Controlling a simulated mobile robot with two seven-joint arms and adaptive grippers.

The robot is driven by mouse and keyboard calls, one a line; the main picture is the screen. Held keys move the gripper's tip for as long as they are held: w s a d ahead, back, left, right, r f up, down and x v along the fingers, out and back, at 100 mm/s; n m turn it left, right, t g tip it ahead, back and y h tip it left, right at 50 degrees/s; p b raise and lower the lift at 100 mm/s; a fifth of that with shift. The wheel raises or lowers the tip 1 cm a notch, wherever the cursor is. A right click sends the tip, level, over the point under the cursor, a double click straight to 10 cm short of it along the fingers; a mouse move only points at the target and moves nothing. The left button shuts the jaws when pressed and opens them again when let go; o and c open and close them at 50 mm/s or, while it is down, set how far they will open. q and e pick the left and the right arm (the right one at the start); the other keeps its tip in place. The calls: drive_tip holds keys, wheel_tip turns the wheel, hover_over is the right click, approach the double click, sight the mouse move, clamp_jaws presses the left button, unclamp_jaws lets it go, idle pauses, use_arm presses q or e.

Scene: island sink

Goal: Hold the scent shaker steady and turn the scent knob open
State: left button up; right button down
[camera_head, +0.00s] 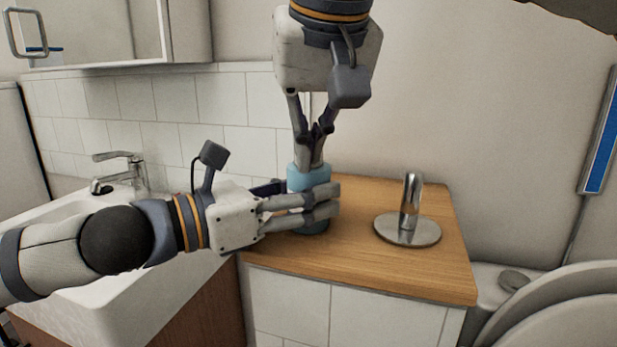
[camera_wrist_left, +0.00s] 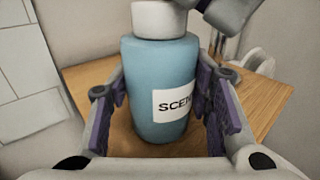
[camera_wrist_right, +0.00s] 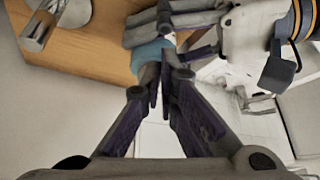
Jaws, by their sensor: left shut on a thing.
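The scent shaker (camera_head: 300,178) is a light blue bottle standing upright on the wooden counter top. In the left wrist view the shaker (camera_wrist_left: 150,85) shows a white "SCEN…" label and a white knob (camera_wrist_left: 160,18) on top. My left gripper (camera_head: 322,203) reaches in from the left and is shut around the shaker's body, with a finger on each side. My right gripper (camera_head: 315,160) points down from above, its fingertips close together at the shaker's top. Its fingers hide the knob in the right wrist view, so I cannot tell whether they grip it.
A round metal stand (camera_head: 408,228) with a short upright post is on the counter to the right of the shaker. A sink with a tap (camera_head: 125,170) lies to the left. A tiled wall rises behind, and a white rounded toilet lid (camera_head: 560,305) is at the lower right.

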drive_tip(key=shift+w+d+f, duration=0.15)
drive_tip(key=shift+w+d, duration=0.05)
drive_tip(key=shift+d, duration=0.35)
drive_tip(key=shift+w+d+f, duration=0.1)
drive_tip(key=shift+w+d, duration=0.1)
drive_tip(key=shift+d, duration=0.3)
drive_tip(key=shift+s, duration=0.2)
drive_tip(key=shift+s, duration=0.15)
wheel_tip(320, 180, up, 6)
drive_tip(key=shift+r, duration=0.2)
wheel_tip(320, 180, down, 6)
drive_tip(key=a, duration=0.2)
drive_tip(key=shift+s+a, duration=0.15)
drive_tip(key=shift+s, duration=0.25)
